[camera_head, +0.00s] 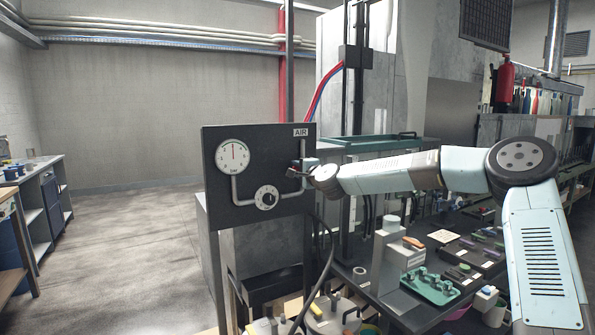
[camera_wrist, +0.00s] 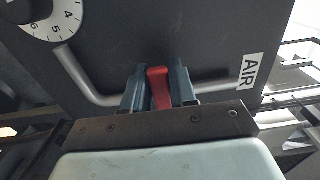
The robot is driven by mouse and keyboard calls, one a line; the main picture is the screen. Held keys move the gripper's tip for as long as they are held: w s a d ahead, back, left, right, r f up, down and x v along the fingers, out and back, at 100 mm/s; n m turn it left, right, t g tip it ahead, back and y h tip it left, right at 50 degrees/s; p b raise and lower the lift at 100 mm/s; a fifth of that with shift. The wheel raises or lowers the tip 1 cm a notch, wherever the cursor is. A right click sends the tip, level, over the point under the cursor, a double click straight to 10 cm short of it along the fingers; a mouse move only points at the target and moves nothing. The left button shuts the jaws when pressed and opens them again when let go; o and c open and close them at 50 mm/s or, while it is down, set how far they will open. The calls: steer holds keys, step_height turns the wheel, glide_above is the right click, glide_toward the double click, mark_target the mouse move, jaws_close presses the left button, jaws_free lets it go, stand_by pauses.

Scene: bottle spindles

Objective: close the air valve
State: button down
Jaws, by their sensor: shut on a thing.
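A dark panel (camera_head: 222,186) marked AIR carries a round gauge (camera_head: 233,155), a numbered dial knob (camera_head: 266,197) and grey pipe. My gripper (camera_head: 310,170) is at the panel's right side, below the AIR label (camera_head: 300,132). In the wrist view, the red valve handle (camera_wrist: 158,82) stands between the two fingers of my gripper (camera_wrist: 160,92), which is shut on it. The handle looks crosswise to the grey pipe (camera_wrist: 218,87) behind it. The valve body is mostly hidden by the fingers. The gauge needle points about straight up.
Right of the panel, a dark bench (camera_head: 402,303) holds a grey machine block (camera_head: 391,255), a green tray (camera_head: 432,287) and small parts. A black hose (camera_head: 327,262) hangs below the panel. The floor (camera_head: 130,250) to the left is clear.

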steer(key=shift+w+d+f, duration=0.15)
steer(key=shift+w+d, duration=0.05)
steer(key=shift+d, duration=0.15)
steer(key=c, duration=1.2)
jaws_free()
steer(key=shift+o, duration=1)
steer(key=shift+s+a, duration=0.1)
steer(key=shift+a, duration=0.1)
steer(key=v, duration=1.3)
steer(key=shift+s+d, duration=0.25)
steer(key=shift+d, duration=0.05)
